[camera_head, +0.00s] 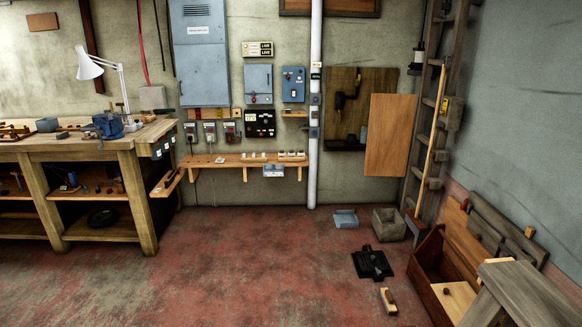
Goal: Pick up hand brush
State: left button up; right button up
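A small item with a pale wooden body and a darker end (388,299) lies on the red floor at the lower right, left of the wooden box. It looks like a hand brush, but it is too small to be sure. A black flat item with an upright dark part (372,263) lies on the floor just behind it; I cannot tell exactly what it is. A blue-grey dustpan-like tray (345,218) lies farther back near the wall. Neither of my grippers shows in the head view.
An open wooden box (428,282) and a grey-topped bench (525,290) stand at the lower right. A grey bin (388,223) stands by the wall. A ladder (428,120) and a long-handled pole (433,140) lean there. A workbench (140,190) stands left. The middle floor is clear.

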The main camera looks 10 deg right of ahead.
aim_at(387, 296)
jog(key=i+j+z, duration=0.2)
jog(key=i, duration=1.7)
jog(key=i+z, duration=0.5)
jog(key=i+j+z, duration=0.25)
jog(key=i+z, duration=0.25)
jog(key=i, duration=0.1)
